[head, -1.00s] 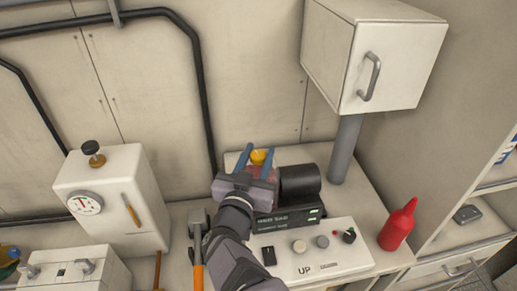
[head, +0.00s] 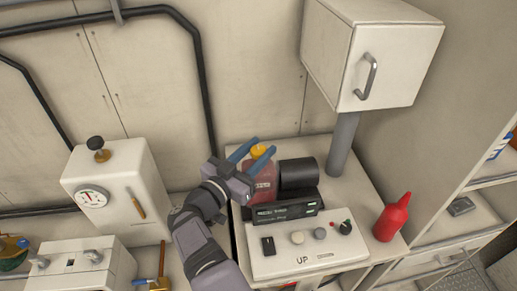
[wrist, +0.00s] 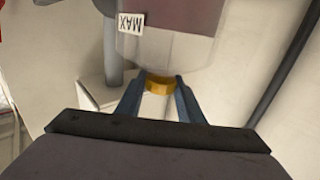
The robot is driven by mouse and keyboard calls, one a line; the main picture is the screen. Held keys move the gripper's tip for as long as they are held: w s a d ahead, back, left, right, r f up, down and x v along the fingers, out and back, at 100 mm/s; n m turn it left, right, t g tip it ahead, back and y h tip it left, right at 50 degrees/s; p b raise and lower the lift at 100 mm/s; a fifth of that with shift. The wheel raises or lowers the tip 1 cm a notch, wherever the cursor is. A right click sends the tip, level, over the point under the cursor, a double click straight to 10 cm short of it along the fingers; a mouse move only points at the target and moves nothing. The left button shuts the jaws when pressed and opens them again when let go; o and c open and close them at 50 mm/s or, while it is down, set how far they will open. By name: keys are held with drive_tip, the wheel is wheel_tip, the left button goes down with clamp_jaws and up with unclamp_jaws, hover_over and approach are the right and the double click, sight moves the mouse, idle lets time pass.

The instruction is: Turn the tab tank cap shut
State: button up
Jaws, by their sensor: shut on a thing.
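The tank (head: 264,182) is a see-through container with reddish contents, standing on the counter against the black cylinder. Its yellow cap (head: 258,151) sits on top. My gripper (head: 263,147) reaches in from the front left, with its two blue fingers on either side of the cap, shut on it. In the wrist view the cap (wrist: 159,84) shows between the fingertips (wrist: 160,80). The clear tank wall (wrist: 175,45) with an upside-down MAX label is beyond it. The cap's tab cannot be made out.
A black cylinder (head: 298,174) stands right of the tank. A control panel (head: 308,248) with knobs is in front, and a red bottle (head: 393,219) is at right. A white cabinet (head: 385,60) hangs above right. A white box with a gauge (head: 118,190) stands left.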

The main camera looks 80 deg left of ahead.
sight(259, 149)
drive_tip(key=shift+r, duration=0.15)
drive_tip(key=o, duration=1)
drive_tip(key=shift+o, duration=0.2)
wheel_tip(259, 149, up, 10)
drive_tip(key=b, duration=0.3)
